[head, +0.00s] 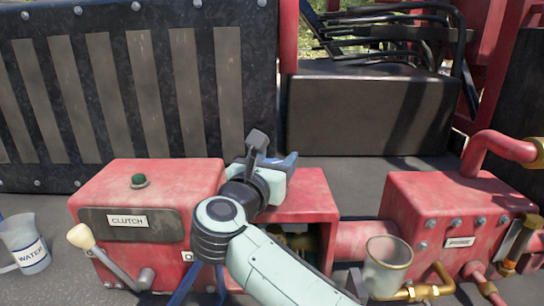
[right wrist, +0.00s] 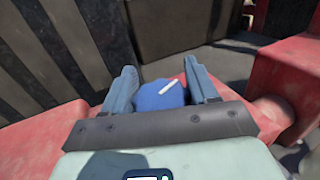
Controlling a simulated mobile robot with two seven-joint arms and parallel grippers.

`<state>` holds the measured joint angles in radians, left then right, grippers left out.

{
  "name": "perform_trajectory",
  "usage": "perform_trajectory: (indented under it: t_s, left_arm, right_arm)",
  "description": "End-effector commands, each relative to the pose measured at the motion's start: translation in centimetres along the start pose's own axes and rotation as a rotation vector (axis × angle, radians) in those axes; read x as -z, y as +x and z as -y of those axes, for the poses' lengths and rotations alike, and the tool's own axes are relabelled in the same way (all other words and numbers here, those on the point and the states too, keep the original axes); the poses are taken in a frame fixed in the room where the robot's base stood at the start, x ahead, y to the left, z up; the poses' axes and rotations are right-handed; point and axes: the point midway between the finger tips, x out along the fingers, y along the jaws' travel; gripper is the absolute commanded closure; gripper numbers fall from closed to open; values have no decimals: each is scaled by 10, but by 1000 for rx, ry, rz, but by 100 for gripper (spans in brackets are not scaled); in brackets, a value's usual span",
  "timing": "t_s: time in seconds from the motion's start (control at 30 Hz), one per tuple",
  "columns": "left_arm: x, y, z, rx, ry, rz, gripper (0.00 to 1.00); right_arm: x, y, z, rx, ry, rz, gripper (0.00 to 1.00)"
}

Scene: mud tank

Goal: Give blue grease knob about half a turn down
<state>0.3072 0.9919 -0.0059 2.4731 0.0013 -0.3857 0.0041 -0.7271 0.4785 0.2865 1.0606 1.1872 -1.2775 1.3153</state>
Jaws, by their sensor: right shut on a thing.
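The blue grease knob (right wrist: 155,97) shows in the right wrist view as a rounded blue top with a white pointer line slanting up to the right. My right gripper (right wrist: 162,78) has one finger on each side of the knob and is shut on it. In the head view my right gripper (head: 280,163) is over the top of the middle red housing (head: 312,200), and my wrist and forearm largely hide the knob there. My left gripper is not in view.
A red clutch box (head: 180,180) with a white-tipped lever (head: 82,237) stands left. A water jug (head: 25,243) is at the left edge. A red box (head: 440,205) with a pale cup (head: 387,264) and brass pipes stands right. A black ribbed panel (head: 140,90) rises behind.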

Motion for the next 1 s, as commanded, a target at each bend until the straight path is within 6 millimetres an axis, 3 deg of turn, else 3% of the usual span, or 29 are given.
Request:
perform_trajectory:
  t_s: [0.5, 1.0]
  left_arm:
    - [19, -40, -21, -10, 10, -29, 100]
    - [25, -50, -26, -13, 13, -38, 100]
  right_arm:
    - [-2, -1, 6, 387, -1, -1, 72]
    - [0, -2, 9, 490, -2, -1, 72]
